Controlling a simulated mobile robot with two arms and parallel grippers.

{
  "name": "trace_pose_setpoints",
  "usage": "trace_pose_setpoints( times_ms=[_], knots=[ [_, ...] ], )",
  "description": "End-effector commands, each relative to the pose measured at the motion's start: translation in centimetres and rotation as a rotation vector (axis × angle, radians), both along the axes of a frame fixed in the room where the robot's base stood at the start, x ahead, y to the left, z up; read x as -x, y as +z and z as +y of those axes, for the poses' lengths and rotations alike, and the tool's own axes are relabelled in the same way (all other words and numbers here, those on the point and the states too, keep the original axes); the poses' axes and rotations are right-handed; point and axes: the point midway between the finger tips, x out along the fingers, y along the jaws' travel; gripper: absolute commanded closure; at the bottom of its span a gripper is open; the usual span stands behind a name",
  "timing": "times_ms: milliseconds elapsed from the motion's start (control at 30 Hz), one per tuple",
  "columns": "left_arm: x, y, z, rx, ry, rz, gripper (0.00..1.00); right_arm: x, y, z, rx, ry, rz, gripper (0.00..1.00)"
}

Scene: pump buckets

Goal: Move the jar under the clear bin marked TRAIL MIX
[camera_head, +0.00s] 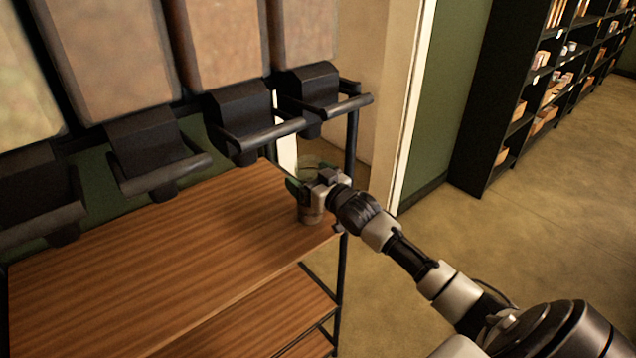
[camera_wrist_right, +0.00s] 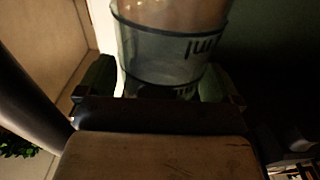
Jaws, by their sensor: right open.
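A clear jar (camera_head: 311,212) stands upright on the right end of the wooden shelf (camera_head: 190,240), below and slightly in front of the rightmost dispenser. In the right wrist view the see-through jar (camera_wrist_right: 165,55) has dark markings and sits between the two fingers. My right gripper (camera_head: 311,184) is open, with its fingers to either side of the jar; I cannot tell whether they touch it. Clear bins with brownish contents line the top, including one at the right (camera_head: 302,32). No TRAIL MIX label is readable. My left gripper is out of view.
Black dispenser spouts with handles, such as the rightmost one (camera_head: 315,98), overhang the back of the shelf. A dark post (camera_head: 350,150) stands at the shelf's right end. The shelf left of the jar is bare. A black bookcase (camera_head: 500,110) stands farther right.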

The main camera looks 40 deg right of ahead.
Motion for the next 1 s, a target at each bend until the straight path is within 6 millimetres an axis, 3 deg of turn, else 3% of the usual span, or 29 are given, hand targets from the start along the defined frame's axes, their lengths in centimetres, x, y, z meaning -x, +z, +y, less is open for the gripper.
trace_pose_setpoints(
  times_ms=[167, 600, 800, 1000],
  knots=[
    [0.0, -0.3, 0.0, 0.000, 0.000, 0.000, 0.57, 2.1, -0.3, -0.2, 0.000, 0.001, 0.002, 0.05],
    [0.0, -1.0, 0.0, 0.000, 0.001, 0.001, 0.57, 10.2, -0.2, -0.8, 0.000, 0.000, 0.003, 0.05],
    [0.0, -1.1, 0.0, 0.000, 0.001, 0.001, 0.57, 11.7, -0.1, -0.9, 0.000, 0.000, 0.002, 0.05],
    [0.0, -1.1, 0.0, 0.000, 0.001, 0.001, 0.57, 11.9, 0.0, -1.0, 0.000, 0.000, 0.001, 0.05]
  ],
)
